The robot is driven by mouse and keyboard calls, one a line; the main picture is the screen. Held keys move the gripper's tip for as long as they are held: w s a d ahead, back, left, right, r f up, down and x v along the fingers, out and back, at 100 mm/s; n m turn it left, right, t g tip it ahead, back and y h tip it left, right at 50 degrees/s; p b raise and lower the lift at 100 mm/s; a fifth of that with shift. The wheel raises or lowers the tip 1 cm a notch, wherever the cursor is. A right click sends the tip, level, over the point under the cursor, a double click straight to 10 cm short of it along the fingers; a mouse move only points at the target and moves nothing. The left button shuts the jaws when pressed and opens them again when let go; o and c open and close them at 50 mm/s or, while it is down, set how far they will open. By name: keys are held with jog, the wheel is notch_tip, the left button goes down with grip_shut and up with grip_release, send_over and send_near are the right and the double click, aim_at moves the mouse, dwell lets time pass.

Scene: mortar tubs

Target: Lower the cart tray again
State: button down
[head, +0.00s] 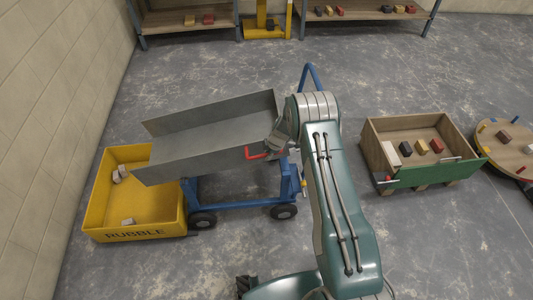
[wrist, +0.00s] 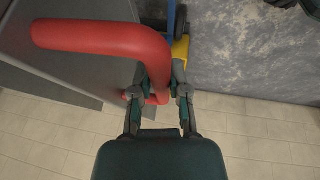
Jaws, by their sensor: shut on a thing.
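The grey cart tray (head: 200,135) sits tilted on the blue cart (head: 240,186), its right end raised and its left end low over the edge of the yellow bin. A red handle (head: 257,155) is on the tray's near side by the right end. My gripper (head: 276,147) is at this handle, partly hidden by my own arm in the head view. In the wrist view the red handle (wrist: 110,38) bends down between the fingers of my gripper (wrist: 162,88), which is shut on it. The tray's inside looks empty where it shows.
The yellow bin (head: 100,208) marked RUBBLE stands left of the cart with a few pale pieces inside. A wooden box with a green front (head: 425,175) and a round table (head: 510,148) stand right. Shelves (head: 185,20) line the back. The middle floor is clear.

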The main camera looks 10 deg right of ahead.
jog(key=d+f+y, duration=0.2)
jog(key=d+f, duration=0.1)
jog(key=f, duration=0.6)
jog(key=shift+d+y, duration=0.3)
jog(key=c, duration=0.6)
grip_release()
jog(key=s+d+r, duration=0.2)
jog(key=d, duration=0.4)
jog(key=s+d+r, duration=0.2)
jog(key=s+d, duration=0.1)
jog(key=d, duration=0.4)
jog(key=shift+s+d, duration=0.2)
jog(key=shift+d, duration=0.05)
